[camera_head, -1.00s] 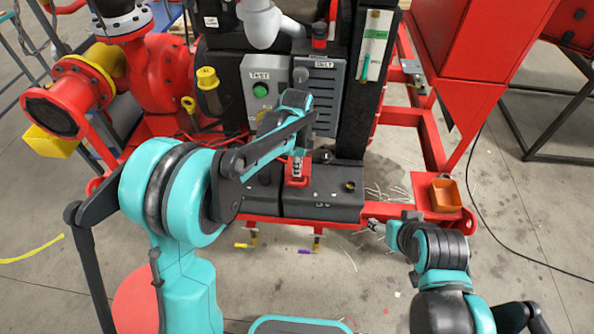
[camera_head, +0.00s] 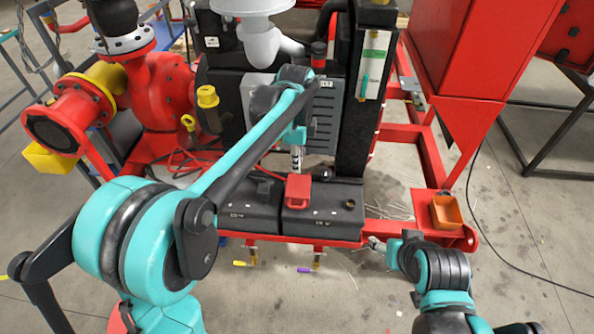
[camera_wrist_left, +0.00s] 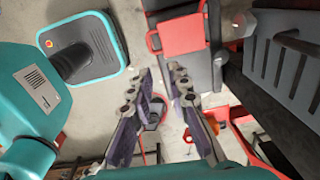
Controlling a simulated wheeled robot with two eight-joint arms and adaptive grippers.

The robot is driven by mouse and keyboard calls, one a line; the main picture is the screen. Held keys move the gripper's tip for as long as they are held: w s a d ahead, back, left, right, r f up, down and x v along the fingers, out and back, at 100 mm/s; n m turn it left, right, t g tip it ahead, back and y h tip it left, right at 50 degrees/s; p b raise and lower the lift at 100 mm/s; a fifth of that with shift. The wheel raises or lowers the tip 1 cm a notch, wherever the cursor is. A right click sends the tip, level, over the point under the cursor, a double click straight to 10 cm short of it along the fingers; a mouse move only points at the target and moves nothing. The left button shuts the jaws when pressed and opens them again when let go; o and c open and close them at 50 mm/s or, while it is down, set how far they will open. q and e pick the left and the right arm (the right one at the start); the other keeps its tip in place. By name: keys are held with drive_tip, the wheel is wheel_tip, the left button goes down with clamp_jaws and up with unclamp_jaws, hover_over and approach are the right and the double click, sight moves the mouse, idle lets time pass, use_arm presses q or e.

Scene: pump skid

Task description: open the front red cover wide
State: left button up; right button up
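The front red cover (camera_head: 298,190) is a small red panel on the black box (camera_head: 252,212) at the front of the skid. In the left wrist view the cover (camera_wrist_left: 182,34) looks like a flat red panel with a small tab at its left edge. How far it is open I cannot tell. My left gripper (camera_head: 296,160) is just behind and above the cover in the head view. In the left wrist view its fingers (camera_wrist_left: 168,85) are apart with nothing between them, clear of the cover. My right gripper (camera_head: 374,243) is by the red frame, its fingers too small to read.
A grey louvred panel (camera_head: 322,120) and black housing stand close behind the left gripper. An orange bin (camera_head: 446,212) sits on the frame's right corner. Yellow (camera_head: 243,263) and purple (camera_head: 305,269) handles hang below the front. Open floor lies in front.

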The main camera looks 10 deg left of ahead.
use_arm(q)
drive_tip(key=shift+r, duration=0.35)
